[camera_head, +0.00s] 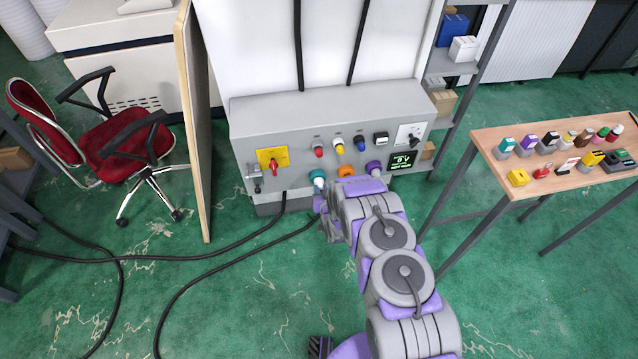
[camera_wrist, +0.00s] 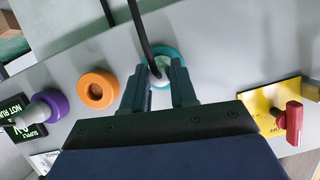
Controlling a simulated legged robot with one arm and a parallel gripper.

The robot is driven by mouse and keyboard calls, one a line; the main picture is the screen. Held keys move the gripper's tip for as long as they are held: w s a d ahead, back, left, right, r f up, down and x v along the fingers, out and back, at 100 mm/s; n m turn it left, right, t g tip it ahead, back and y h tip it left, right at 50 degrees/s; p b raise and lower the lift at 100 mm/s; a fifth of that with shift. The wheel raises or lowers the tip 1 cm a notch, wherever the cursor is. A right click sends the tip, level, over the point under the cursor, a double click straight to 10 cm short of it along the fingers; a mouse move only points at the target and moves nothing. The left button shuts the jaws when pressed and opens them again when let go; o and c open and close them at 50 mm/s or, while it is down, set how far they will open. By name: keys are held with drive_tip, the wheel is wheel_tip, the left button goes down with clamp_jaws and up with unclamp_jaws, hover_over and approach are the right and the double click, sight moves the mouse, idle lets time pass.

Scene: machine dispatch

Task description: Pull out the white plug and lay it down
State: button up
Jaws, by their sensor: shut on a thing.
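The white plug (camera_wrist: 161,79) shows between the two fingertips in the wrist view, in front of the teal ring socket (camera_wrist: 176,54). A black cable (camera_wrist: 139,25) runs from it to the top of that view. My gripper (camera_wrist: 159,85) is shut on the plug, one finger on each side. The fingers hide part of it, so I cannot tell how deep it sits in the socket. In the head view the teal socket (camera_head: 318,175) is at the lower left of the grey panel, with my gripper (camera_head: 321,199) just below it.
Beside the teal socket are an orange socket (camera_wrist: 98,89) and a purple one (camera_wrist: 52,103) with a grey plug in it. A red rotary switch (camera_wrist: 291,121) sits on a yellow plate. A wooden table (camera_head: 490,145) with several small parts stands at right. Black cables (camera_head: 200,257) lie on the floor.

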clamp_jaws()
drive_tip(key=shift+s, duration=0.15)
drive_tip(key=shift+s+d+p, duration=0.25)
drive_tip(key=shift+s+p, duration=0.1)
drive_tip(key=shift+s, duration=0.45)
drive_tip(key=shift+s+d+p, duration=0.2)
drive_tip(key=shift+s+p, duration=0.15)
drive_tip(key=shift+s, duration=0.4)
drive_tip(key=shift+s+d+p, duration=0.25)
drive_tip(key=shift+s+p, duration=0.1)
drive_tip(key=shift+s, duration=0.45)
drive_tip(key=shift+r, duration=0.1)
wheel_tip(320, 180, up, 8)
drive_tip(key=p, duration=0.3)
drive_tip(key=shift+r+p, duration=0.2)
drive_tip(key=shift+p, duration=0.2)
